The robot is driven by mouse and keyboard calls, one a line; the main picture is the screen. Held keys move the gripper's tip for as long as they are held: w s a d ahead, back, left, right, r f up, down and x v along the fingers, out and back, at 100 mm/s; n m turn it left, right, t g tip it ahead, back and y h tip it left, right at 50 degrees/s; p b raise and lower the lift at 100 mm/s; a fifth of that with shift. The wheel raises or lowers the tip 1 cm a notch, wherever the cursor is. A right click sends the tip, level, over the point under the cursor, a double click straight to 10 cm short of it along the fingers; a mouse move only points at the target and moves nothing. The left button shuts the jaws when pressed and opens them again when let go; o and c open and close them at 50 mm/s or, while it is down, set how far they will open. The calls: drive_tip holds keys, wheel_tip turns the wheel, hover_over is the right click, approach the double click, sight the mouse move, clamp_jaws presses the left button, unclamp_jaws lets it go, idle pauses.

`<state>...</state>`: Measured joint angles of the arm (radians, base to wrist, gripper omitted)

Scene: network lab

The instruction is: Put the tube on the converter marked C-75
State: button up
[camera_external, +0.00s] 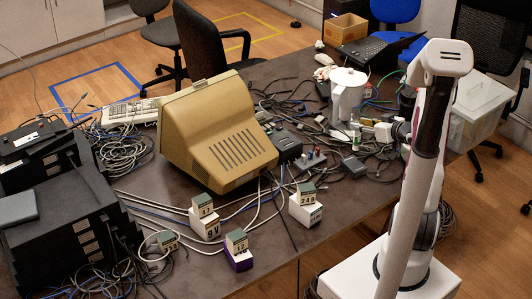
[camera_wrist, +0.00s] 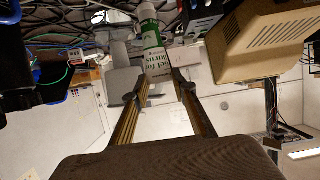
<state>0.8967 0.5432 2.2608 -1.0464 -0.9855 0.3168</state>
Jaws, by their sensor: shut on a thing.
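My gripper (camera_wrist: 161,80) is shut on a white and green tube (camera_wrist: 153,42) with printed lettering, which sticks out past the fingertips in the wrist view. In the external view my gripper (camera_external: 384,131) is above the cluttered right part of the table, and the tube is small and hard to make out there. I cannot surely read C-75 on any. My gripper is apart from them.
A beige monitor (camera_external: 218,130) stands mid-table. A white jug (camera_external: 347,95) stands beside my gripper. Cables and small devices crowd the table's right part. Black equipment (camera_external: 55,190) is stacked at left. Cables run among the labelled blocks.

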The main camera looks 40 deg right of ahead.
sight(359, 140)
drive_tip(key=shift+f, duration=1.25)
drive_tip(key=shift+f, duration=0.15)
drive_tip(key=shift+f, duration=1.95)
drive_tip(key=shift+f, duration=0.1)
drive_tip(key=o, duration=1)
drive_tip(key=shift+v, duration=6.05)
drive_tip(key=shift+w+r, duration=0.2)
drive_tip(key=shift+r, duration=0.05)
